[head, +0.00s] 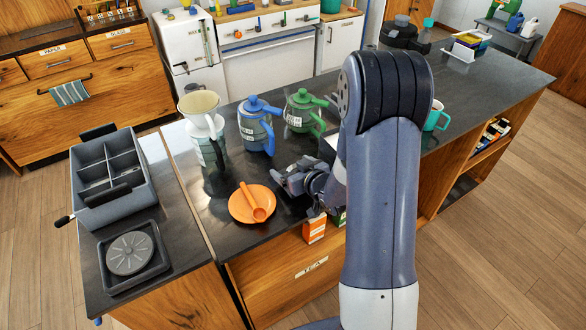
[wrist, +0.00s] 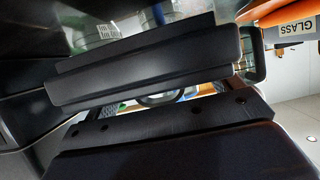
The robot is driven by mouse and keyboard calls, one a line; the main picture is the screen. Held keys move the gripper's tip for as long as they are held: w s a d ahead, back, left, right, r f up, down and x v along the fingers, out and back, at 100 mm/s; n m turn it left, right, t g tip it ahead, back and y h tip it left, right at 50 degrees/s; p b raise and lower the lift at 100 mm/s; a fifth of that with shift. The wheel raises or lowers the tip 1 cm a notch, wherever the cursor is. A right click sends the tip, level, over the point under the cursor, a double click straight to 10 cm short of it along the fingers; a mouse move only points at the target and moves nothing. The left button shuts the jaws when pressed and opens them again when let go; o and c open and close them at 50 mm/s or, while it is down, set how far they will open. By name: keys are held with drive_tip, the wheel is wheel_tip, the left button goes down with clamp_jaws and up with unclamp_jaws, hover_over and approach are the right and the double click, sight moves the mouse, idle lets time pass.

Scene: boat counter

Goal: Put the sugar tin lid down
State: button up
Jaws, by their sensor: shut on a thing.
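My gripper (head: 291,181) is low over the dark counter, right of the orange saucer (head: 240,212). In the wrist view its two dark fingers (wrist: 150,97) lie close together with a narrow gap. It is shut on the sugar tin lid, which is mostly hidden; only a small dark rounded edge shows between the fingers. I cannot make out the lid in the head view, nor tell whether it touches the counter. The sugar tin cannot be picked out; my arm covers part of the counter.
An orange spoon (head: 257,205) lies on the saucer. An orange box (head: 314,229) stands by the front edge. Blue (head: 257,130) and green (head: 302,113) jugs and a dripper (head: 200,108) stand behind. A divided grey caddy (head: 126,196) and a disc in a square tray (head: 160,262) are left.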

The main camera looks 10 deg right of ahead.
drive_tip(key=shift+f, duration=0.25)
drive_tip(key=shift+f, duration=0.1)
drive_tip(key=shift+f+b, duration=0.35)
drive_tip(key=shift+b, duration=0.2)
drive_tip(key=shift+f+b, duration=0.2)
drive_tip(key=shift+b, duration=0.1)
drive_tip(key=o, duration=0.8)
drive_tip(key=shift+c, duration=0.2)
drive_tip(key=shift+r+p, duration=0.95)
drive_tip(key=shift+p, duration=0.25)
drive_tip(key=v, duration=0.4)
drive_tip(key=b+v, duration=0.1)
drive_tip(key=v, duration=0.3)
drive_tip(key=b+v, duration=0.1)
drive_tip(key=v, duration=0.2)
drive_tip(key=shift+s+d+f, duration=0.1)
drive_tip(key=shift+s, duration=0.4)
